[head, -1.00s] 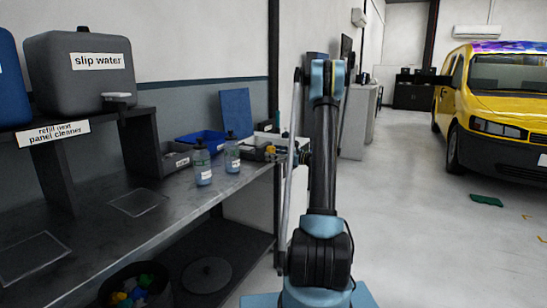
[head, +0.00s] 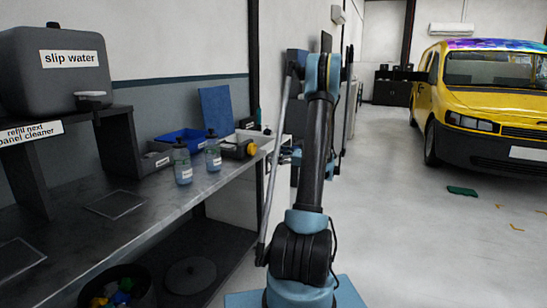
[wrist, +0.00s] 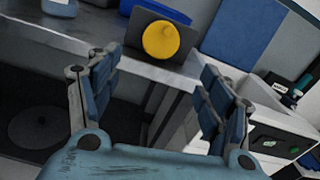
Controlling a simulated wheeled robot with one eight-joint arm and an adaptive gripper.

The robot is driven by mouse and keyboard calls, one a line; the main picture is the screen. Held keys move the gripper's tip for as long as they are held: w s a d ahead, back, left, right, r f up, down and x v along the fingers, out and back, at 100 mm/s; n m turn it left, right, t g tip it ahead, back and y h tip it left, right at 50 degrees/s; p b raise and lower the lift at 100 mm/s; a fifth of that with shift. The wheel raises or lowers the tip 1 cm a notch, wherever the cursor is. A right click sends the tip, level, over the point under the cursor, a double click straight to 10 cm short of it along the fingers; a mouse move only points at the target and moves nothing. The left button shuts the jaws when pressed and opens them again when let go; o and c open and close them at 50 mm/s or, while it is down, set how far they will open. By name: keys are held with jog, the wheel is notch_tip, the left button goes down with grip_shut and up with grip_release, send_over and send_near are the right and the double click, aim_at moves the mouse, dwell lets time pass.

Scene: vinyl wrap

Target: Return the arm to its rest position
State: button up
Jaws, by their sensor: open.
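My arm (head: 317,150) stands upright in the middle of the head view, its blue and black links rising from my blue base. In the wrist view my gripper (wrist: 160,98) is open, its two blue-padded fingers wide apart with nothing between them. Beyond the fingers are the bench edge and a yellow round thing (wrist: 161,40) on a dark box; the gripper is apart from both. In the head view the gripper is mostly hidden behind my arm.
A metal bench (head: 150,205) runs along the left with two spray bottles (head: 182,162) (head: 213,152), a blue bin (head: 182,140) and a grey slip water tank (head: 55,70). A yellow van (head: 490,105) stands at right. A green cloth (head: 462,190) lies on the open floor.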

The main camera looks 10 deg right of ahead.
jog(key=s+a+r+n+g+h, duration=0.25)
jog(key=s+a+n, duration=0.45)
jog(key=s, duration=0.4)
jog(key=s+a+r+n+g+h, duration=0.1)
jog(key=s+a+n+g+h, duration=0.25)
jog(key=s+a, duration=0.55)
jog(key=s+d+f+n+h, duration=0.2)
jog(key=s+f+n+h, duration=0.1)
jog(key=s, duration=0.7)
jog(key=s+d+f+n+g+h, duration=0.1)
jog(key=s+f+n, duration=0.3)
jog(key=s, duration=0.5)
jog(key=s+d+f+n+g+h, duration=0.1)
jog(key=s+d+f+n+h, duration=0.2)
jog(key=s+n, duration=0.3)
jog(key=s+h, duration=0.1)
jog(key=s, duration=0.3)
jog(key=shift+s+d+f+h, duration=0.3)
jog(key=shift+d, duration=0.05)
